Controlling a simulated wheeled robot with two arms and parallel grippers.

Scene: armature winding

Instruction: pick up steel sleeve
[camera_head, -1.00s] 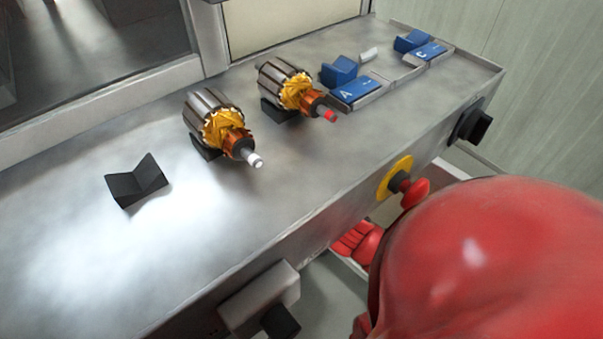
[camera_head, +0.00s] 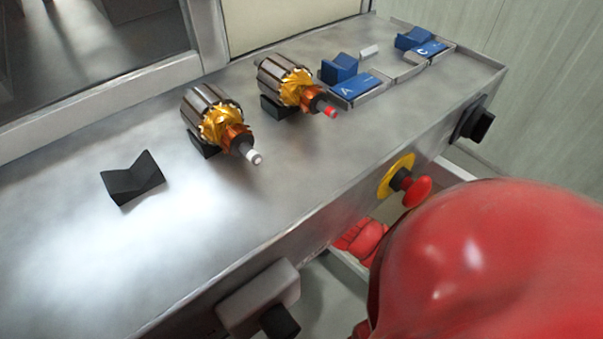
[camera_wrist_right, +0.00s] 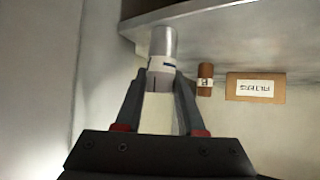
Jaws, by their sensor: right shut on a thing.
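In the right wrist view, the steel sleeve (camera_wrist_right: 163,48), a silver cylinder with a white band at its lower end, is between the fingertips of my right gripper (camera_wrist_right: 160,80). The gripper is shut on it. The sleeve stands out past the fingertips, and its upper end overlaps the edge of a grey surface in the picture. Neither gripper shows in the head view. My left gripper is in neither view.
A grey bench (camera_head: 70,250) bears two copper-wound armatures (camera_head: 215,120) (camera_head: 290,85), an empty black V-block (camera_head: 132,178) and blue blocks marked A (camera_head: 355,88) and C (camera_head: 428,48). The right wrist view shows a brown cylinder (camera_wrist_right: 205,80) and a box marked FILTERS (camera_wrist_right: 255,88).

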